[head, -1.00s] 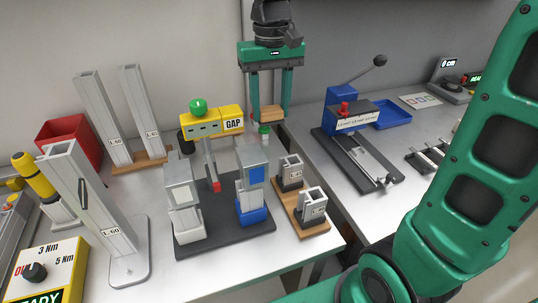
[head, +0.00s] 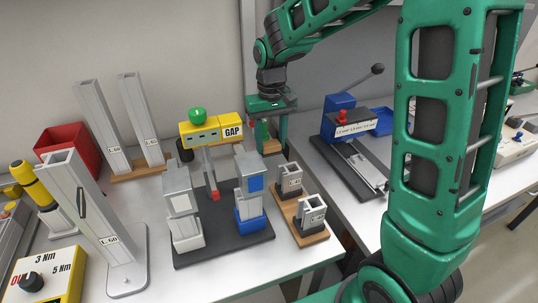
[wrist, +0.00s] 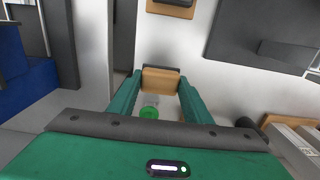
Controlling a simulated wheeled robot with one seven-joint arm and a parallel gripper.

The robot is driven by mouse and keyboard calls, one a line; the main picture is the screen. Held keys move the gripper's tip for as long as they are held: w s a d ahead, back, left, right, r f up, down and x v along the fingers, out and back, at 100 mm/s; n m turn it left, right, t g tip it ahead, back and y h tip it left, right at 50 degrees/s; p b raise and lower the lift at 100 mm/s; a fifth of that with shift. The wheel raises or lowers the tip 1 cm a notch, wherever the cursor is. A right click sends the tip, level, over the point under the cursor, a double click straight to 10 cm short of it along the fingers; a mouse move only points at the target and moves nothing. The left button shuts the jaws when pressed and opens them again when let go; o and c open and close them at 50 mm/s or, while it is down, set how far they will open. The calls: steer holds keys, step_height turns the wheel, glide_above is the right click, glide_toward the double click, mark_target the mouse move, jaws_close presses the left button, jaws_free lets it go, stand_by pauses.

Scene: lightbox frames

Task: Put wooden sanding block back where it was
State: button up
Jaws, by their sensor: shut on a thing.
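The wooden sanding block (head: 271,147) is a small tan block with a dark face. My gripper (head: 268,148) is shut on it at the back of the workbench, behind the black fixture plate. In the wrist view the block (wrist: 160,80) sits between my two green fingertips (wrist: 158,84). The fingers point down in the head view. Whether the block touches the bench I cannot tell. The yellow GAP unit partly covers the area to its left.
A green round cap (wrist: 149,112) shows between my fingers in the wrist view. The yellow GAP gauge (head: 212,132) with a green knob stands left of my gripper. A wooden base with two metal holders (head: 302,212) lies in front. A blue lever press (head: 345,122) stands right, beyond a gap between benches.

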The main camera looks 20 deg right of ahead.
mark_target(271, 153)
steer(key=shift+f, duration=2.2)
steer(key=shift+f, duration=0.1)
steer(key=o, duration=1.3)
step_height(271, 153, up, 12)
steer(key=shift+r, duration=0.1)
steer(key=s+d+f+m, duration=0.1)
steer(key=s+d, duration=0.4)
steer(key=s, duration=0.5)
steer(key=s+d+f+m, duration=0.1)
steer(key=s+d+m, duration=0.2)
steer(key=s+d, duration=0.3)
steer(key=s+d+f+m, duration=0.2)
steer(key=s+d, duration=0.4)
steer(key=s, duration=0.8)
steer(key=shift+s, duration=0.15)
